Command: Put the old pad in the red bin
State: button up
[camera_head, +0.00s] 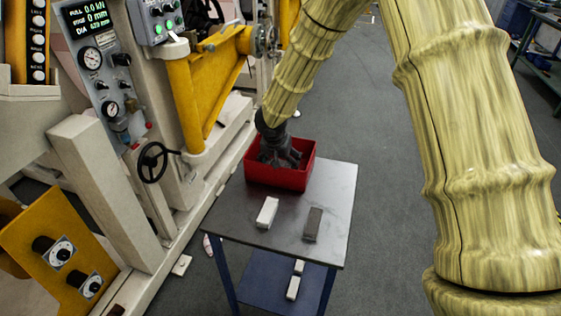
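The red bin (280,178) stands at the far left corner of the small table. My gripper (280,160) is dark and reaches down into the bin; its fingertips are hard to make out against the dark inside. I cannot tell whether it is open or shut, or whether it holds anything. A dark grey pad (313,224) lies flat on the tabletop in front of the bin. A white pad (267,212) lies to its left, apart from it. No label shows which pad is the old one. The bin's contents are hidden.
The dark tabletop (335,190) is clear to the right of the bin. Two white blocks (293,288) lie on the blue lower shelf (265,280). A large machine with a handwheel (153,162) and yellow guard (205,85) stands close on the left. Open floor lies to the right.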

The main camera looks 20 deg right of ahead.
jog(key=shift+s, duration=0.1)
jog(key=shift+f, duration=0.15)
jog(key=o, duration=0.9)
jog(key=shift+r, duration=0.3)
jog(key=v, duration=1.2)
jog(key=shift+s+f+b, duration=0.1)
jog(key=shift+f+b, duration=0.05)
jog(key=shift+b, duration=0.15)
